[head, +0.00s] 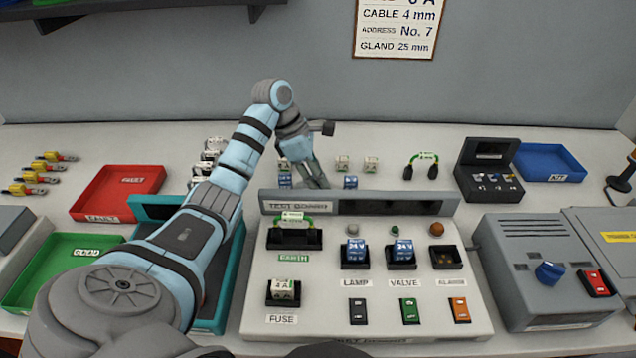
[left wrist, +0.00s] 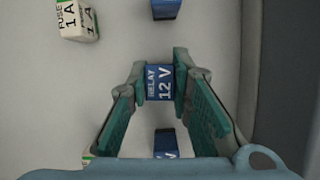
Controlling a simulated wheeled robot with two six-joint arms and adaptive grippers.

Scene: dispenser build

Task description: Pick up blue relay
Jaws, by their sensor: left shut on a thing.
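My left gripper (head: 318,182) reaches over the table just behind the test board (head: 345,208). In the left wrist view the left gripper (left wrist: 161,85) is shut on a blue relay (left wrist: 160,84) marked 12 V, one finger on each side. Whether this relay still touches the table I cannot tell. Two other blue relays lie in line with it, one above (left wrist: 165,8) and one below (left wrist: 165,140). In the head view blue relays show left (head: 284,181) and right (head: 350,182) of the gripper; the held one is hidden there. My right gripper is not in view.
White fuses (head: 342,163) stand behind the gripper. The board holds two 24 V relays (head: 355,250) at LAMP and VALVE; the ALARM socket (head: 446,258) looks empty. A red tray (head: 120,180), a green tray (head: 45,262) and a blue tray (head: 550,162) stand around.

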